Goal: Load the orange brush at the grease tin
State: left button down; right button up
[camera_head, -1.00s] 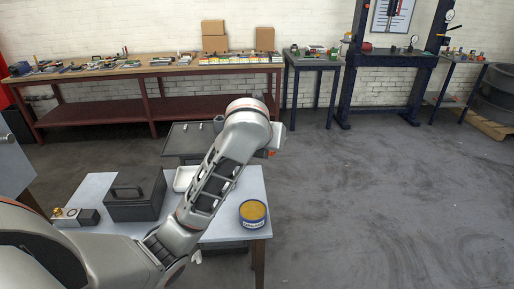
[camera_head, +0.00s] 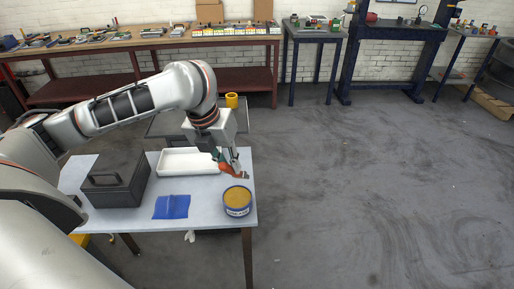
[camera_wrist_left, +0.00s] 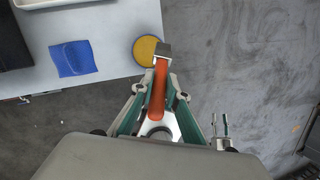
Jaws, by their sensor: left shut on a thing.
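The grease tin (camera_head: 237,209) is a round blue tin with a yellow-brown top, standing near the right edge of the small table. My left gripper (camera_head: 224,160) is shut on the orange brush (camera_head: 232,170), whose bristle end points toward the tin and sits above and behind it in the head view. In the left wrist view, the orange brush handle (camera_wrist_left: 158,92) lies between the fingers of the left gripper (camera_wrist_left: 158,95). There its dark head overlaps the edge of the tin (camera_wrist_left: 145,50). I cannot tell whether they touch. My right gripper is not in view.
A black box with a handle (camera_head: 113,182), a blue cloth-like piece (camera_head: 171,207) and a white tray (camera_head: 188,168) are on the small table (camera_head: 205,190). A yellow cup (camera_head: 231,100) stands on a dark surface behind. The floor to the right is clear.

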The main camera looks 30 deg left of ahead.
pick_arm(q)
notch_tip(320, 180, down, 6)
jog(key=s+a, duration=0.1)
jog(key=shift+s+a+n, duration=0.2)
jog(key=shift+s+n, duration=0.05)
jog(key=shift+n, duration=0.05)
dwell(0.5)
jog(key=shift+f, duration=0.6)
dwell(2.0)
notch_tip(320, 180, up, 7)
dwell(1.0)
dwell(0.7)
